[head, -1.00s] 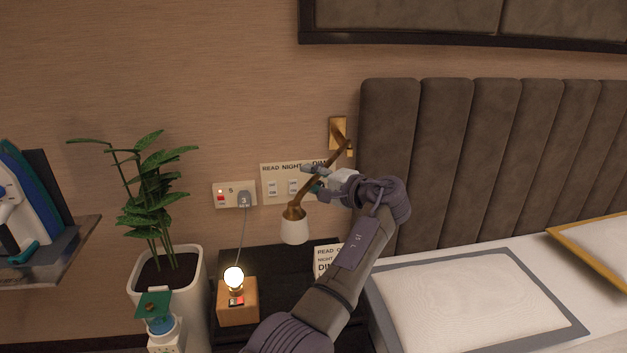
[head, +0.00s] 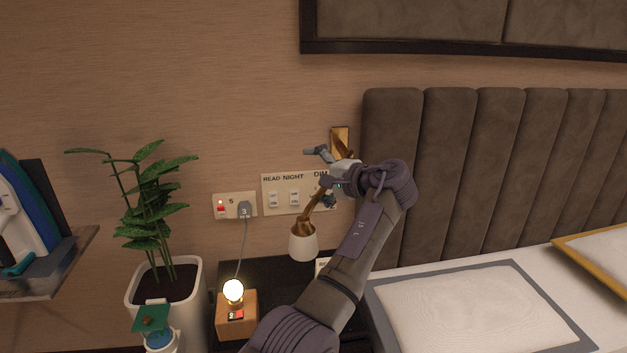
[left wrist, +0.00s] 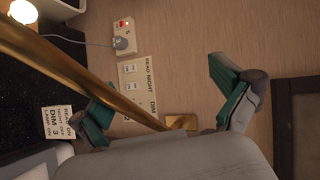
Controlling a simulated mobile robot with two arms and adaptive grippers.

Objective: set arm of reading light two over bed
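A reading light with a brass arm (head: 308,217) and a white shade (head: 303,246) hangs from a brass wall mount (head: 340,140) left of the headboard. Its arm slants down and left, so the shade is over the dark nightstand, left of the bed (head: 480,310). My left gripper (head: 322,176) is open at the light's arm, its fingers spread. In the left wrist view the brass arm (left wrist: 75,75) crosses between the open fingers, nearer the left finger; contact cannot be told. Part of the light's arm is hidden behind my gripper. My right gripper is not in view.
A switch panel (head: 283,197) and a socket with a plug (head: 234,206) are on the wall close behind. A lit bulb on a wooden block (head: 237,312) stands on the nightstand (head: 270,275). A potted plant (head: 160,220) is left. The padded headboard (head: 450,170) is right.

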